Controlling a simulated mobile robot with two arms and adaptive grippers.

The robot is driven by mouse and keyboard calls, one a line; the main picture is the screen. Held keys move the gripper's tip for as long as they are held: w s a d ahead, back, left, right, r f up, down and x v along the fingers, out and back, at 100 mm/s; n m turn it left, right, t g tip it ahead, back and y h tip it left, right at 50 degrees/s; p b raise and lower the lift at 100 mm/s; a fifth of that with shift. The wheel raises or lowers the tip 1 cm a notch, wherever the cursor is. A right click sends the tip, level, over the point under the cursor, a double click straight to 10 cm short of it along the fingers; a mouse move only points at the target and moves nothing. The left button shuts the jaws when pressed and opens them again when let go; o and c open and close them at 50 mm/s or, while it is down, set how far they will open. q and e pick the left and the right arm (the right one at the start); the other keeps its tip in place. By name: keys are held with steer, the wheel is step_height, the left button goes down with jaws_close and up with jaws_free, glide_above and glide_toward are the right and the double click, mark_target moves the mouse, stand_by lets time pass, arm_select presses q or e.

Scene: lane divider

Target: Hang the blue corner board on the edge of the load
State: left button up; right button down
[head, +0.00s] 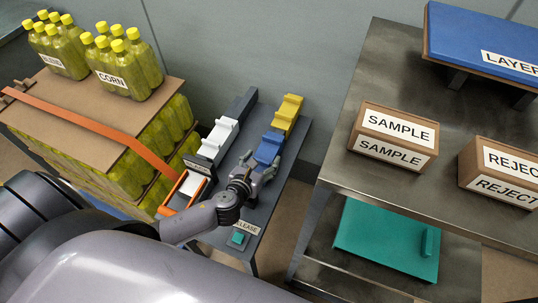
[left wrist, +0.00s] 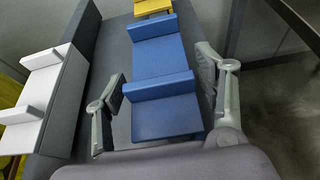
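The blue corner board (head: 268,149) lies on a narrow dark grey stand (head: 285,165); it also shows in the left wrist view (left wrist: 160,70). My left gripper (head: 262,172) is at its near end. In the left wrist view my left gripper (left wrist: 160,95) is open, its fingers on either side of the board. The right finger looks very close to the board; I cannot tell whether it touches. The load (head: 90,115) is stacked yellow-capped bottles with brown sheets and an orange strap, at the left. My right gripper is out of view.
A white board (head: 219,137) and a yellow board (head: 287,113) sit near the blue one. An orange-framed tray (head: 184,190) and a teal release button (head: 238,239) are close to my arm. A metal table (head: 330,165) with sample and reject boxes stands at the right.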

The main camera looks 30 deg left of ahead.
arm_select(q)
steer(key=c, duration=0.9)
steer(key=shift+r, duration=0.1)
step_height(320, 180, up, 20)
steer(key=p, duration=0.5)
